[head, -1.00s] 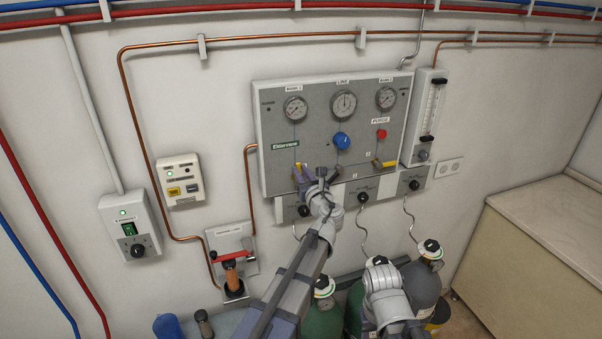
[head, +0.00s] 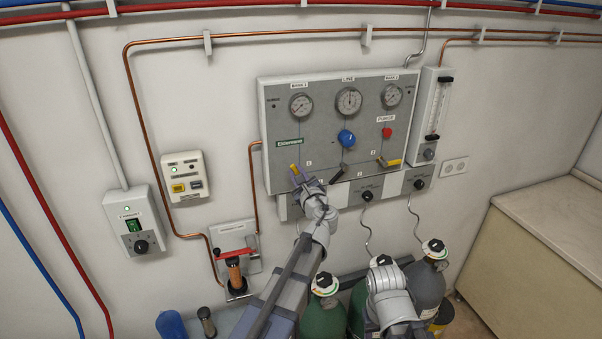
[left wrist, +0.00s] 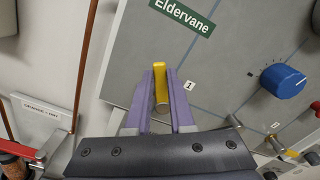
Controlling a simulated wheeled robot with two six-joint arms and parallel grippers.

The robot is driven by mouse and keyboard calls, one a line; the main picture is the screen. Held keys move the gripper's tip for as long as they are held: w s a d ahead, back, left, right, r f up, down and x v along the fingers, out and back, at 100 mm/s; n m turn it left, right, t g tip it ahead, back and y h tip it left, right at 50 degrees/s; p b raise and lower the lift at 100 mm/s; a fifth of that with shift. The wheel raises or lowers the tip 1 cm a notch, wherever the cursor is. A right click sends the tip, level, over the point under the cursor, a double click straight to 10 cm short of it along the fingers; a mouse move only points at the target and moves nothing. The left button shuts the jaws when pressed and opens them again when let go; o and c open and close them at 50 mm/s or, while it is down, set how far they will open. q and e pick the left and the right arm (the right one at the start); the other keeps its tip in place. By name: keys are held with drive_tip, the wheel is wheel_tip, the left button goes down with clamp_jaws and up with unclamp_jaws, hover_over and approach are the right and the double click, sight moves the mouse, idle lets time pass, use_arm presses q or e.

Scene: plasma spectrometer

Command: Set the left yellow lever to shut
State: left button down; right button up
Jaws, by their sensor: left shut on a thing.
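The left yellow lever (head: 294,168) is on the lower left of the grey Eldervane panel, its yellow end pointing up and to the left in the head view. My left gripper (head: 299,176) is at this lever. In the left wrist view, the purple fingers of my left gripper (left wrist: 161,95) stand on either side of the yellow lever (left wrist: 160,78) and are shut on it. The lever's round pivot end shows between them, beside the label 1. In the head view my left gripper and wrist hide part of the lever. My right gripper's fingers do not show.
A black lever (head: 338,173) and another yellow lever (head: 390,163) are to the right on the panel (head: 276,115). A blue knob (head: 346,138) and a red button (head: 387,132) are above them. Gas cylinders (head: 323,318) stand below, near part of my right arm.

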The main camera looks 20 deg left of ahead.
use_arm(q)
drive_tip(key=n, duration=0.2)
drive_tip(key=a+f+n+b, duration=0.1)
drive_tip(key=f+n, duration=0.1)
drive_tip(key=n, duration=0.1)
drive_tip(key=shift+s+a+n+b, duration=0.15)
drive_tip(key=shift+s+n+b, duration=0.15)
drive_tip(key=shift+s+b, duration=0.05)
drive_tip(key=n, duration=0.1)
drive_tip(key=f+n+b, duration=0.1)
drive_tip(key=n, duration=0.1)
drive_tip(key=shift+s+a+f, duration=0.1)
drive_tip(key=shift+a, duration=0.15)
drive_tip(key=shift+f+n+b, duration=0.25)
drive_tip(key=shift+n+b, duration=0.1)
drive_tip(key=shift+n, duration=0.4)
drive_tip(key=shift+f+n+b, duration=0.25)
drive_tip(key=shift+n+b, duration=0.05)
drive_tip(key=shift+n, duration=0.45)
drive_tip(key=c, duration=1.1)
unclamp_jaws()
drive_tip(key=shift+o, duration=1.3)
drive_tip(key=shift+w+d+f, duration=0.1)
drive_tip(key=shift+w+f, duration=0.05)
drive_tip(key=shift+w, duration=0.05)
drive_tip(key=shift+o, duration=0.3)
drive_tip(key=shift+s, duration=0.1)
